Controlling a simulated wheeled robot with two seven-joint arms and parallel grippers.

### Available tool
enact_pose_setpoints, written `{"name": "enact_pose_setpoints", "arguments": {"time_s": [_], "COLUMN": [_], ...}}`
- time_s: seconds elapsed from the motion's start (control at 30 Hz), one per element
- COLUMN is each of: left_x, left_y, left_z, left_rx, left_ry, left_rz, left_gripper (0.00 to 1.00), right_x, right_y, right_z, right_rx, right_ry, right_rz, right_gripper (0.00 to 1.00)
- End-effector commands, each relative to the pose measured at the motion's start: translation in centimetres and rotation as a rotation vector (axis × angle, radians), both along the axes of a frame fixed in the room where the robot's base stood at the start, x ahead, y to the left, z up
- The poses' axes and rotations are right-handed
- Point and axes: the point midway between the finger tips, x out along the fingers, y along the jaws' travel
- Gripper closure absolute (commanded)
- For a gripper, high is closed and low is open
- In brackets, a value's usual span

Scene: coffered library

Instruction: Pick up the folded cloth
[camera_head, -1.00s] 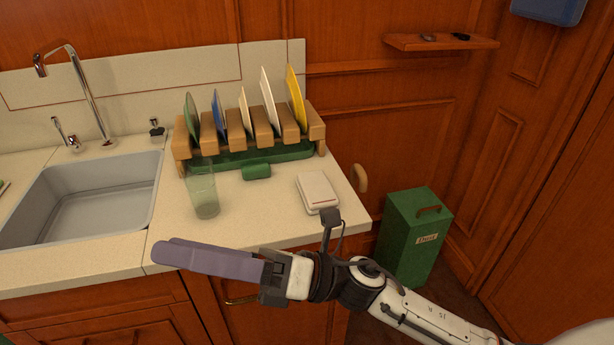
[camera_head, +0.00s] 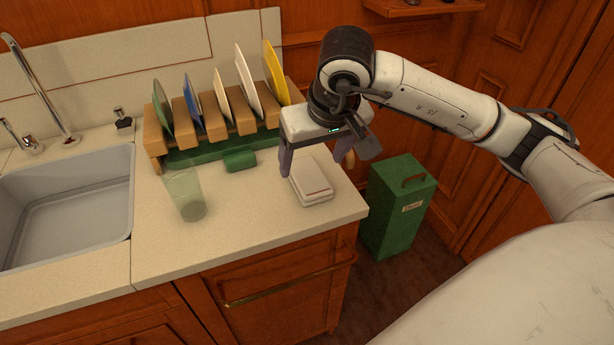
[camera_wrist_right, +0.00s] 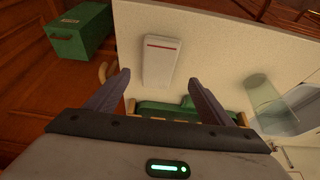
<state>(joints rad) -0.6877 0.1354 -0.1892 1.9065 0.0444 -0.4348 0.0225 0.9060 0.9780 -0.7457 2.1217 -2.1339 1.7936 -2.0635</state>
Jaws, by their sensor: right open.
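The folded cloth (camera_head: 312,184) is a flat white block with a thin red stripe, lying on the counter near its right end. It also shows in the right wrist view (camera_wrist_right: 160,64), between and beyond the fingertips. My right gripper (camera_head: 315,164) points down above the cloth's back part, its purple fingers apart, one to each side. In the right wrist view the gripper (camera_wrist_right: 158,80) is open with nothing between its fingers. I cannot tell the exact height of the fingertips. My left gripper is not in view.
A wooden plate rack (camera_head: 211,130) with several plates stands behind, with a small green block (camera_head: 240,160) in front. A clear glass (camera_head: 186,196) stands left of the cloth. The sink (camera_head: 70,205) is farther left. A green bin (camera_head: 398,207) stands on the floor at right.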

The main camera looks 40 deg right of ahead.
Motion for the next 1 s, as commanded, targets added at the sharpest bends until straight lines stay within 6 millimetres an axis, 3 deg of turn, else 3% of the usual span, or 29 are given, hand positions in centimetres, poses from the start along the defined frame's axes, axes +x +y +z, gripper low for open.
{"name": "enact_pose_setpoints", "arguments": {"time_s": [0.5,0.77,1.0], "left_x": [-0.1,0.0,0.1], "left_y": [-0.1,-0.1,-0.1], "left_z": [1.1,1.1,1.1], "left_rx": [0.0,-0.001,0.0], "left_ry": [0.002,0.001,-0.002], "left_rz": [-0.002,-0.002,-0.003], "left_gripper": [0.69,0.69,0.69], "right_x": [2.3,2.4,2.4], "right_y": [-0.9,-0.9,-0.9], "right_z": [-5.3,-5.6,-5.5], "right_rx": [0.005,0.004,0.004], "right_ry": [0.002,-0.001,0.0], "right_rz": [0.001,0.002,0.001], "right_gripper": [0.25,0.25,0.62]}}
